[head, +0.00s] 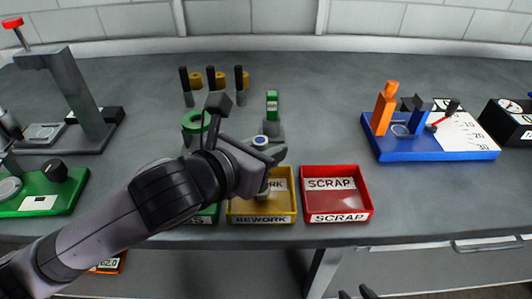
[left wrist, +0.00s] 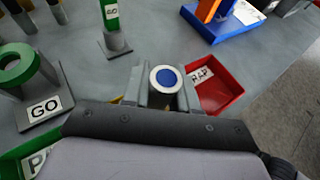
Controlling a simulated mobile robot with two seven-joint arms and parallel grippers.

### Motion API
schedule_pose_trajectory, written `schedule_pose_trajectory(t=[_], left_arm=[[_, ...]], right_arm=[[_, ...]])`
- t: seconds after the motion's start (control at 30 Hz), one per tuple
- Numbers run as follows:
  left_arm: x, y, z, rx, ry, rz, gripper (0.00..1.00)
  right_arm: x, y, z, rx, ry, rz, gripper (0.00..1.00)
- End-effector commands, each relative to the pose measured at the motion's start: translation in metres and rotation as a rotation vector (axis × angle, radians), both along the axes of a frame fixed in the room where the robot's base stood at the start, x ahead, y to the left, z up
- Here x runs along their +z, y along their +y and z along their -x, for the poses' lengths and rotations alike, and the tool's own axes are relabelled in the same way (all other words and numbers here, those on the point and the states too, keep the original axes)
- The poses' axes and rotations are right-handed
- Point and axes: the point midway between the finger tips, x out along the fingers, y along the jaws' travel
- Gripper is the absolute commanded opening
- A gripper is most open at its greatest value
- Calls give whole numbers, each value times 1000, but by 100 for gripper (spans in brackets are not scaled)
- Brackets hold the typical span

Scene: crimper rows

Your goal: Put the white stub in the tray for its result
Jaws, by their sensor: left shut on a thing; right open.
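The white stub (head: 260,141) has a blue disc in its top end. My left gripper (head: 265,158) is shut on it and holds it upright above the yellow REWORK tray (head: 236,217). In the left wrist view the white-rimmed blue end of the stub (left wrist: 167,78) sits between the two fingers (left wrist: 166,92). The red SCRAP tray (head: 338,204) is just right of the yellow one. A green tray (head: 207,215) on the left is mostly hidden by my arm. My right gripper (head: 358,293) shows only dark fingertips at the bottom edge, apart and empty.
A green ring gauge (left wrist: 18,65) with a GO sign and a green upright gauge (head: 272,105) stand behind the trays. A blue fixture (head: 432,144) with an orange post is at the right. A grey press (head: 75,95) and a green device (head: 45,190) are at the left.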

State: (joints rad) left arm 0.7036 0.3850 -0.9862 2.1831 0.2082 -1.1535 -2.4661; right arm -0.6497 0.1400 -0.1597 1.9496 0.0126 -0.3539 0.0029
Motion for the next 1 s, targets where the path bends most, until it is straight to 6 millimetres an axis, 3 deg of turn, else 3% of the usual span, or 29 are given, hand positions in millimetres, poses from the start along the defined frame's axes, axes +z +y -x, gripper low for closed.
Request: schedule_pose_trajectory(t=[0.43,0.47,0.53,1.0], left_arm=[[-9,0,0,0,-4,0,0],[-10,0,0,0,-2,-1,31],[-9,0,0,1,-2,0,53],[-3,1,-1,1,-2,0,53]], right_arm=[[-2,0,0,0,0,0,43],[-2,0,0,0,0,0,43],[-2,0,0,0,0,0,43],[3,0,0,-1,0,1,43]])
